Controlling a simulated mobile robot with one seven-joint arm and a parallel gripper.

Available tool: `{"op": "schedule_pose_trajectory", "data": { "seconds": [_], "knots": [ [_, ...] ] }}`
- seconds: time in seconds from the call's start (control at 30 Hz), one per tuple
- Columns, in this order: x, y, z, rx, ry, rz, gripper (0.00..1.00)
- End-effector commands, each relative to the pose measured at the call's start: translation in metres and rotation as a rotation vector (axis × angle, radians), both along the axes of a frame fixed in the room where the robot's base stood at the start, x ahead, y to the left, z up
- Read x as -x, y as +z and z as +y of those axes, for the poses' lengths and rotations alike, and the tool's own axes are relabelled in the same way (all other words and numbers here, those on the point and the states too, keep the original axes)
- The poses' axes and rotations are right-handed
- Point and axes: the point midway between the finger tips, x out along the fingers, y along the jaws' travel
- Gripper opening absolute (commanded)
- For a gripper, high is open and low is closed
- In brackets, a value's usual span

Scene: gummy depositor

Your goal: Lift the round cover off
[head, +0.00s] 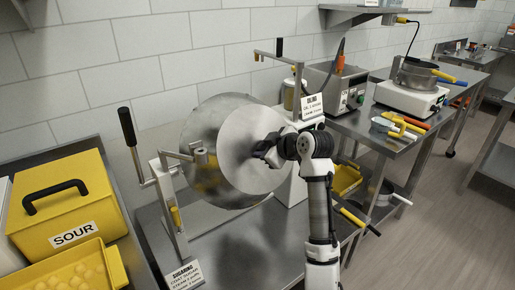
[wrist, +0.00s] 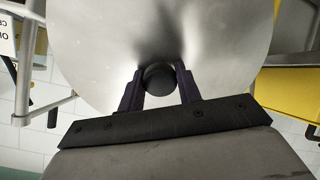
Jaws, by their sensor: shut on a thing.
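The round cover (head: 240,165) is a flat grey metal disc in front of the wide mouth of a metal drum (head: 205,115). It looks tilted and overlaps the drum's right part; whether it touches the rim I cannot tell. In the wrist view the cover (wrist: 110,45) fills the upper middle, with a dark round knob (wrist: 159,78) at its lower part. My gripper (head: 262,152) is at the face of the cover. In the wrist view my gripper (wrist: 159,82) has its two fingers closed on either side of the knob.
A yellow box marked SOUR (head: 65,205) and a yellow tray (head: 75,270) stand at the left. A metal stand with a black-handled lever (head: 128,128) is left of the drum. A sign (head: 312,106) and a control box (head: 345,88) stand behind my arm.

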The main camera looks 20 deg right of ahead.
Motion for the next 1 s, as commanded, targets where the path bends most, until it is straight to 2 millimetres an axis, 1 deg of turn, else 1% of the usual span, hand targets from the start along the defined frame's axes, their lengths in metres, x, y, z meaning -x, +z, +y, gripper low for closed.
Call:
{"op": "schedule_pose_trajectory", "data": {
  "seconds": [0.6, 0.83, 1.0],
  "knots": [
    [0.019, 0.013, -0.007, 0.000, -0.001, -0.002, 0.00],
    [0.022, 0.015, -0.008, -0.001, -0.001, -0.003, 0.00],
    [0.034, 0.024, -0.013, 0.000, -0.001, -0.003, 0.00]
  ]
}}
